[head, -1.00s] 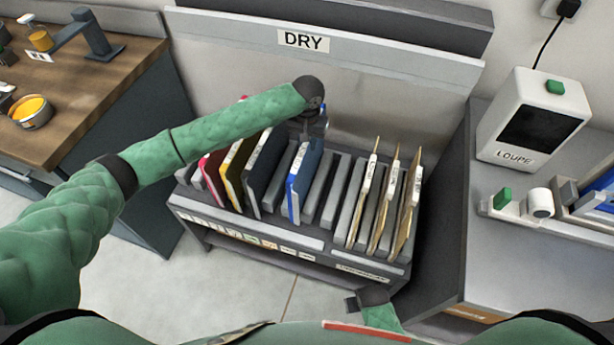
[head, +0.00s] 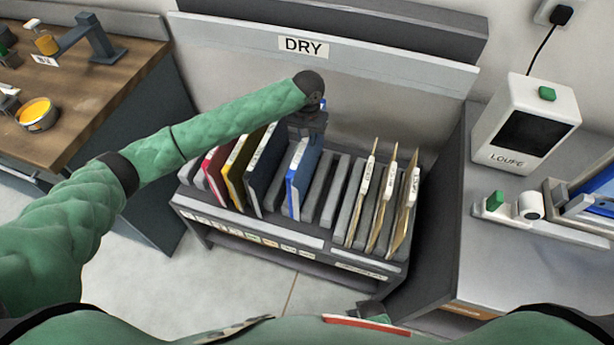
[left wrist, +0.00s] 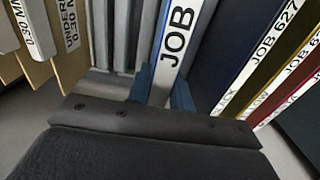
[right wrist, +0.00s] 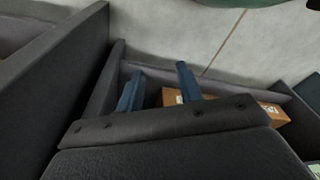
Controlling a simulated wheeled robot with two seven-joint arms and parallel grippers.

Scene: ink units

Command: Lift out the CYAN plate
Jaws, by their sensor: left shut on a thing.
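The cyan plate (head: 303,182), which looks blue with a white labelled edge, stands upright in a slot of the drying rack (head: 330,243). My left gripper (head: 305,143) is at the plate's upper end, reaching down from above. In the left wrist view the left gripper's blue fingers (left wrist: 163,90) are shut on both sides of the plate's edge strip, marked JOB (left wrist: 178,38). The plate's lower part is hidden in the rack. My right gripper (right wrist: 160,88) is open and empty, low in front of the rack's side.
Dark (head: 262,165), yellow (head: 236,172) and red (head: 212,172) plates stand left of the cyan one. Empty slots (head: 330,185) lie to its right, then several tan boards (head: 384,205). A loupe box (head: 526,130) stands on the right bench; a wooden bench (head: 90,110) is left.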

